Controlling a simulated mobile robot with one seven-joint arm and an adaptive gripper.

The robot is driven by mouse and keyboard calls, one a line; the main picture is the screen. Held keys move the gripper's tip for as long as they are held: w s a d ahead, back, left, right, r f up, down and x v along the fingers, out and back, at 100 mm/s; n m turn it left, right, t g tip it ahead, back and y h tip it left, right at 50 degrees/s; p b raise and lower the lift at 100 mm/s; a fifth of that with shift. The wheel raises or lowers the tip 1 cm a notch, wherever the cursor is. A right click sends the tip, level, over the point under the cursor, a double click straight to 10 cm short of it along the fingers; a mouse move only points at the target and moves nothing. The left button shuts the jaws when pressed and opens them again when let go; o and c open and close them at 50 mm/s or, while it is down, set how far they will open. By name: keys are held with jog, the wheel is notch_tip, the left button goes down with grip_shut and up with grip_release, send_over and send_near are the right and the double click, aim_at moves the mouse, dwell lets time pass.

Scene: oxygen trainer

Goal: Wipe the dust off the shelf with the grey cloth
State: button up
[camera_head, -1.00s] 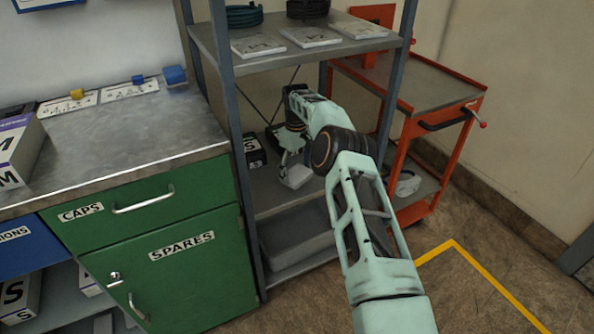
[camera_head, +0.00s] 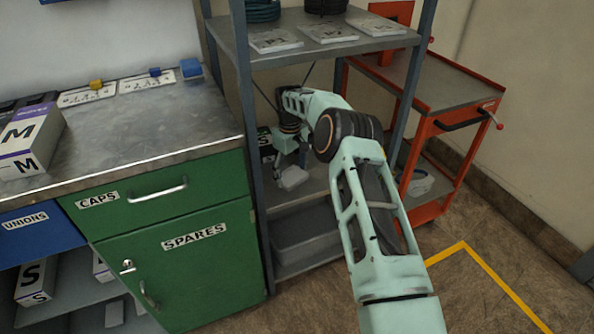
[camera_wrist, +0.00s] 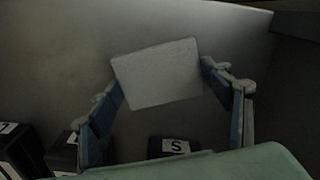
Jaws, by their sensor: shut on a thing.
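The grey cloth (camera_wrist: 158,76) shows as a pale, flat, block-like pad between the two fingers of my gripper (camera_wrist: 162,80) in the wrist view. My gripper is shut on it. In the head view the cloth (camera_head: 292,178) is low inside the grey rack, at the middle shelf (camera_head: 312,186), with my gripper (camera_head: 288,163) just above it. It appears to lie on the shelf surface, but I cannot tell how firmly it touches. The shelf (camera_wrist: 55,65) fills the wrist view as a dark grey surface. I cannot make out distinct dust. My arm hides part of the shelf's right side.
A dark box marked S (camera_head: 265,145) stands on the shelf at the back left, near my gripper. The rack's front left post (camera_head: 253,150) and the upper shelf (camera_head: 300,52) bound the space. A red cart (camera_head: 425,125) stands to the right.

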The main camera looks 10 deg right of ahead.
jog(key=shift+s+a+f, duration=0.1)
jog(key=shift+s+a, duration=0.15)
jog(key=shift+a, duration=0.45)
jog(key=shift+s+a, duration=0.3)
jog(key=shift+a, duration=0.35)
jog(key=shift+s+a+f, duration=0.1)
jog(key=shift+s+a, duration=0.15)
jog(key=shift+a, duration=0.45)
jog(key=shift+w+d+r+p, duration=0.1)
jog(key=shift+r+p, duration=0.9)
jog(key=shift+r, duration=0.6)
jog(key=shift+w+r+p, duration=0.1)
jog(key=shift+r+p, duration=0.9)
jog(key=shift+r, duration=0.6)
